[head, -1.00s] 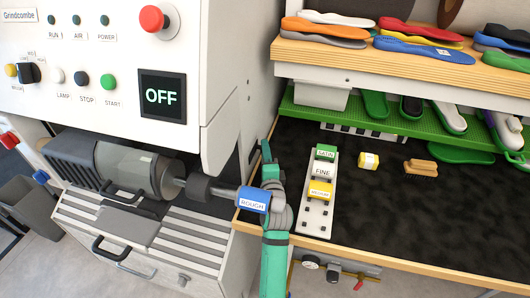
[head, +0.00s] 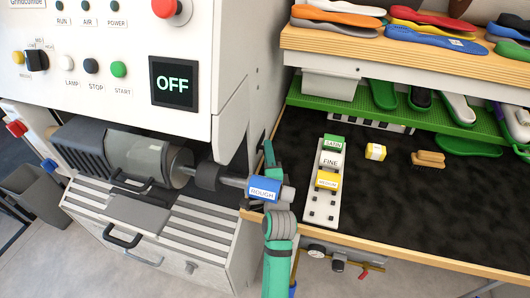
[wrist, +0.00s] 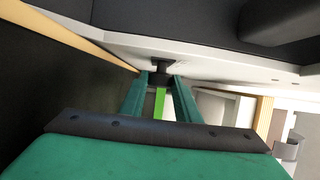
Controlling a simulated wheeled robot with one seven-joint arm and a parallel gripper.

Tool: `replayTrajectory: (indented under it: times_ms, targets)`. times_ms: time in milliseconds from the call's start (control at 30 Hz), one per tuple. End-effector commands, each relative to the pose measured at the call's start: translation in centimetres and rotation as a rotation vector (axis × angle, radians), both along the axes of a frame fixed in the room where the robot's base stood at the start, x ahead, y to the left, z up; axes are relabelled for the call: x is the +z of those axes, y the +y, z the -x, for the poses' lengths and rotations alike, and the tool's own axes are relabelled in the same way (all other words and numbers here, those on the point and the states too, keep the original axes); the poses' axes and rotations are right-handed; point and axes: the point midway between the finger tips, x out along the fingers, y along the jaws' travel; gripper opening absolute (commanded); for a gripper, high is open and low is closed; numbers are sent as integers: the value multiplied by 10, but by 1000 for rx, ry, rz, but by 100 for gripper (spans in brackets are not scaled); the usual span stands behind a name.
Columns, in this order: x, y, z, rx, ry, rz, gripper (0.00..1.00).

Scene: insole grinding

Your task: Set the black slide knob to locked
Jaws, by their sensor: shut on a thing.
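The black slide knob (wrist: 162,66) shows in the wrist view, standing out from a white surface. My gripper (wrist: 160,80) has its two green fingers closed on the knob, one on each side. A bright green strip (wrist: 160,103) shows between the fingers, just below the knob. In the head view my gripper (head: 269,158) is beside the machine's lower right side, behind the blue ROUGH roller (head: 263,189). The knob is hidden there. I cannot read any lock marking.
The grinding machine (head: 110,110) shows OFF on its display (head: 174,82). The roller's shaft end is close to my arm.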

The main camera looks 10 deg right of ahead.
Motion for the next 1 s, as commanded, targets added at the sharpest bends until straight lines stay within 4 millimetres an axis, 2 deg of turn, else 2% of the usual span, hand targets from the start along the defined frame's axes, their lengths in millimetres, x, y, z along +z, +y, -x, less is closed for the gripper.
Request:
replayTrajectory:
  times_ms: [67,100,133,433,567,1000]
  targets:
    - [-2,2,1,4,4,-1,0]
    - [-2,2,1,4,4,-1,39]
    - [-2,2,1,4,4,-1,46]
    - [-1,1,1,2,2,-1,47]
    - [-2,2,9,3,4,-1,47]
    - [-2,3,83,2,4,0,47]
